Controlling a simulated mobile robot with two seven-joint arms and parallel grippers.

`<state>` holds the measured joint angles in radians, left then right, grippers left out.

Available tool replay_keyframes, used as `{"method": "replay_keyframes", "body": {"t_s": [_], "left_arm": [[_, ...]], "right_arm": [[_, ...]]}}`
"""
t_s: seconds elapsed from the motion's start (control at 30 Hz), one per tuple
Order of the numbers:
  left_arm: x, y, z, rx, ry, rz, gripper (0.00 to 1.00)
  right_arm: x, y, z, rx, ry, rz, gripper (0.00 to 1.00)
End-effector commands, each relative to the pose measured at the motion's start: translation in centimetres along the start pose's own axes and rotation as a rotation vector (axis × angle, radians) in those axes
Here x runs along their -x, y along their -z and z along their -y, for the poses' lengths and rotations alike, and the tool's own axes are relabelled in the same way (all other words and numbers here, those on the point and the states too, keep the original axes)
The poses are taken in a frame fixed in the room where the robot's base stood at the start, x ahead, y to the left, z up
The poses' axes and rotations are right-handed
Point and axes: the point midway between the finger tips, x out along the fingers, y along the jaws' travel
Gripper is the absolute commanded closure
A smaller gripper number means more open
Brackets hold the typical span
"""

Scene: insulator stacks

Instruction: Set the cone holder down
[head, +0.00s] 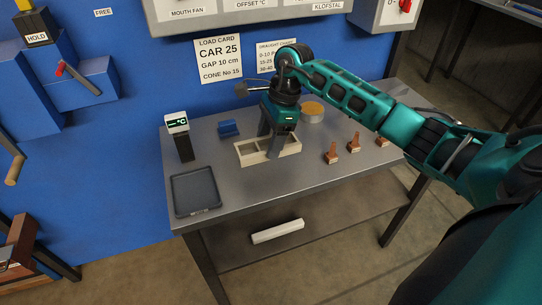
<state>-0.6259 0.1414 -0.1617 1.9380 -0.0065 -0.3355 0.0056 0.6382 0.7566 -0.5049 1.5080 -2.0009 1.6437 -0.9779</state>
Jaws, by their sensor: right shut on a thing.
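The cone holder, taken as the pale wooden box with open compartments (252,159), is at the middle of the grey metal table (225,185). It looks level and close to the tabletop; I cannot tell whether its underside touches. My right gripper (270,145) points down over it and is shut on it near its middle. The fingers hide part of the box's inside. My left gripper is not in view.
A dark shallow tray (195,191) lies at the table's front left. A small display on a post (178,135) and a blue block (229,129) stand behind it. A round tan-topped tin (312,112) is behind the holder. The front middle of the table is clear.

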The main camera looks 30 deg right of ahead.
Motion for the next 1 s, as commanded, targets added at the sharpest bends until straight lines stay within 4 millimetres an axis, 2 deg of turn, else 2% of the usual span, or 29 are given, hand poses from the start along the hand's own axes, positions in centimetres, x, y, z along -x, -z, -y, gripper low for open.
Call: {"method": "replay_keyframes", "body": {"t_s": [0.1, 0.33, 0.53, 0.93, 0.97, 1.0], "left_arm": [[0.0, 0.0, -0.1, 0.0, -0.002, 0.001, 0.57], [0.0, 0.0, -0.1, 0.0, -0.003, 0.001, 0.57], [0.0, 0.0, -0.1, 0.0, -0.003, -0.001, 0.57], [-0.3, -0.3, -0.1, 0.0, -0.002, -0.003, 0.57], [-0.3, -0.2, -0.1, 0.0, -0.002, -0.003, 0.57], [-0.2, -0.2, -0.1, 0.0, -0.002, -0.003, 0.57]], "right_arm": [[-1.7, 0.4, 0.0, 0.0, -0.001, 0.001, 0.71], [-3.3, 0.9, 0.0, 0.0, -0.001, 0.001, 0.71], [-6.1, 1.6, 0.0, 0.0, -0.001, 0.001, 0.71], [-6.8, 1.9, 0.1, 0.003, 0.002, 0.0, 0.71], [-6.7, 1.9, 0.0, 0.003, 0.001, -0.001, 0.35], [-6.6, 1.8, 0.0, 0.003, 0.001, 0.0, 0.31]]}}
